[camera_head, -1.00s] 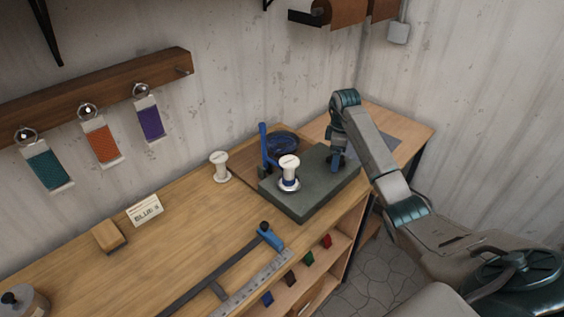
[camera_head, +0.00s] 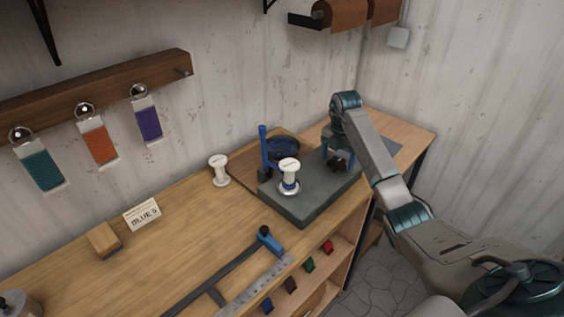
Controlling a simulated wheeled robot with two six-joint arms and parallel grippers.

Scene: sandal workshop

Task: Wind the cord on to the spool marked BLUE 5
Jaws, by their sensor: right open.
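A white spool (camera_head: 289,167) with a band of blue cord near its base stands upright on a dark green-grey block (camera_head: 318,203). A second white spool (camera_head: 219,170), bare, stands on the bench to its left. A card reading BLUE 5 (camera_head: 142,214) stands further left on the bench. A dark blue coil (camera_head: 284,148) lies behind the block, beside a blue upright post (camera_head: 264,148). My right gripper (camera_head: 337,166) is open above the block's far right part, apart from the spool and to its right. Whether any cord lies between its fingers is too small to tell. My left gripper is out of view.
A wooden block (camera_head: 104,240) sits near the card. A blue-ended bar tool (camera_head: 270,240) and a metal ruler (camera_head: 254,285) lie near the front edge. Teal, orange and purple cord cards hang from a wall rail (camera_head: 95,85). The bench between card and tool is clear.

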